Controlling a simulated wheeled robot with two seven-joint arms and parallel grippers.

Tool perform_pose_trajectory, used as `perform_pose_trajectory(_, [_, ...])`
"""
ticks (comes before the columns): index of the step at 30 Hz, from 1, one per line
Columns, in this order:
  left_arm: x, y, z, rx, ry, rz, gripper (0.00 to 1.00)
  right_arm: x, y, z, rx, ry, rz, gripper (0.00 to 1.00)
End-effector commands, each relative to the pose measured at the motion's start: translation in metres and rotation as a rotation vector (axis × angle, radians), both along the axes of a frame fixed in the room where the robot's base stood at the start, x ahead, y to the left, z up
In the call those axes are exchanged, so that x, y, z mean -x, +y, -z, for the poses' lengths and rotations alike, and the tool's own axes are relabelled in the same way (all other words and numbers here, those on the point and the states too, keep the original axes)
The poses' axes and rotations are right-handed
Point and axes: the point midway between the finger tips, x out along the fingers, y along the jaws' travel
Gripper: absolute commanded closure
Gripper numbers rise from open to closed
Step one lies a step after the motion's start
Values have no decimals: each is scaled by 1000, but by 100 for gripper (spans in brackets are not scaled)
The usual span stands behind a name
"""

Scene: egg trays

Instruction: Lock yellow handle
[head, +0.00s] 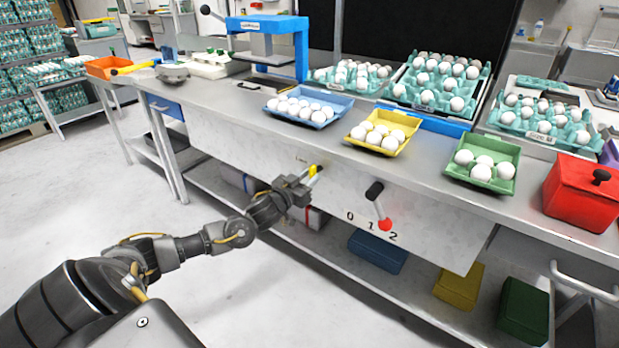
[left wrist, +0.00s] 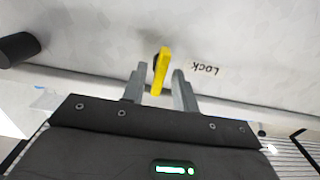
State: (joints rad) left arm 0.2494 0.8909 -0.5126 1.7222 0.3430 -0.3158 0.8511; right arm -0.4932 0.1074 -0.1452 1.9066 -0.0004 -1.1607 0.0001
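The yellow handle (head: 313,170) is a small lever on the pale front panel below the counter. It also shows in the left wrist view (left wrist: 160,72), beside an upside-down "LOCK" label (left wrist: 205,69). My left gripper (head: 306,184) is at the handle. In the left wrist view its two fingers (left wrist: 159,80) stand apart on either side of the handle, with a visible gap on each side. My right gripper is in neither view.
A black lever with a red knob (head: 385,224) sits right of the handle, by marks 0, 1, 2. Blue (head: 330,123), yellow (head: 350,140) and green (head: 487,184) egg trays and a red box (head: 582,192) stand on the counter (head: 240,112) above. Open floor lies left.

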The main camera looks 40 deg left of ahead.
Motion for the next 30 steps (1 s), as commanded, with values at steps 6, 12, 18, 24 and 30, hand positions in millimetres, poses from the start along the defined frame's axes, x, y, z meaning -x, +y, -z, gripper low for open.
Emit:
perform_pose_trajectory(6, [0,0,0,0,0,0,91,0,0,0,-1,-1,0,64])
perform_pose_trajectory(12, [0,0,0,0,0,0,94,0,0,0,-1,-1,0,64])
perform_pose_trajectory(18, [0,0,-1,-105,2,-1,94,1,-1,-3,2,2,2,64])
perform_pose_trajectory(24, [0,0,-1,-358,8,-1,94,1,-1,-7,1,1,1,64])
perform_pose_trajectory(30, [0,1,0,-423,9,-1,94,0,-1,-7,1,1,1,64])
